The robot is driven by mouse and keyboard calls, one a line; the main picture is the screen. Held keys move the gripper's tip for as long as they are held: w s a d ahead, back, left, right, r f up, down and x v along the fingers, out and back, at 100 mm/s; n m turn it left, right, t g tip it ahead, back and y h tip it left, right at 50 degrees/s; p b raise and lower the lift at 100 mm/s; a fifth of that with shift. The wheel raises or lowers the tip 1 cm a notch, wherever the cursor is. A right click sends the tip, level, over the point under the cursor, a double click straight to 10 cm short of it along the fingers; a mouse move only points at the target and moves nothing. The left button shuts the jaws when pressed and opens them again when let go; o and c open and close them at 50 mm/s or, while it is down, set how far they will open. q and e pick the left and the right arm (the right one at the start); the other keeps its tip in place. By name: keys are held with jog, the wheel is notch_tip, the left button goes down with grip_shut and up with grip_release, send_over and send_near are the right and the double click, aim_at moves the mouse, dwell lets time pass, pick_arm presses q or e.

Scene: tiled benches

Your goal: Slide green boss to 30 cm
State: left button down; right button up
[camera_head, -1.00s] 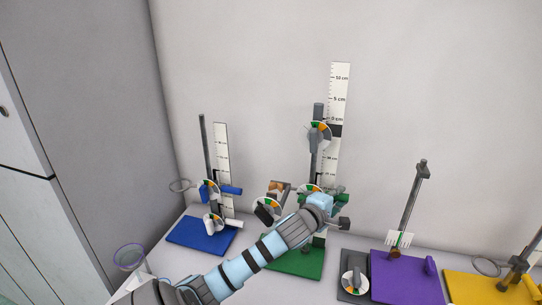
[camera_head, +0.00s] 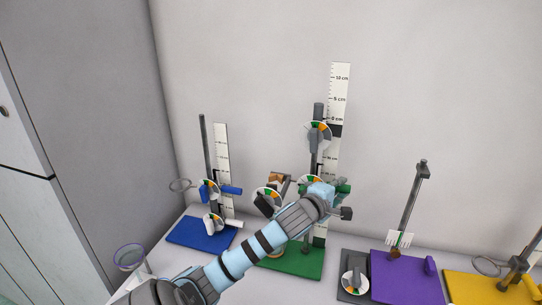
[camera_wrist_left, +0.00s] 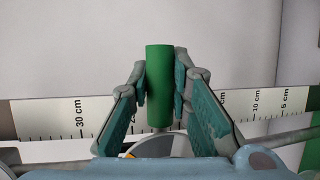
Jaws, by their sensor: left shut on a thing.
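The green boss is on the upright rod of the green-based stand (camera_head: 290,262). Its green cylinder (camera_wrist_left: 158,85) stands between the two fingers of my left gripper (camera_wrist_left: 160,92) in the left wrist view, and the fingers are shut on it. In the head view my left gripper (camera_head: 335,187) is at the rod, and my wrist partly hides the boss. The ruler (camera_head: 339,95) stands beside the rod. My right gripper is not in view.
A blue stand (camera_head: 202,233) is at the left, with a purple stand (camera_head: 405,278) and a yellow stand (camera_head: 485,288) at the right. A grey clamp with a dial (camera_head: 319,133) sits higher on the green stand's rod.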

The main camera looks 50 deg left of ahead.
pick_arm(q)
jog(key=shift+r, duration=0.2)
jog(key=shift+r, duration=1.05)
jog(key=c, duration=1.4)
grip_release()
jog(key=shift+s, duration=0.1)
jog(key=s+r, duration=0.1)
jog(key=s, duration=0.1)
jog(key=s+d+r, duration=0.1)
jog(key=s+r, duration=0.1)
jog(key=s+d+r, duration=0.1)
jog(key=s, duration=0.2)
jog(key=shift+r, duration=0.15)
jog(key=shift+s+a, duration=0.1)
jog(key=shift+s, duration=0.05)
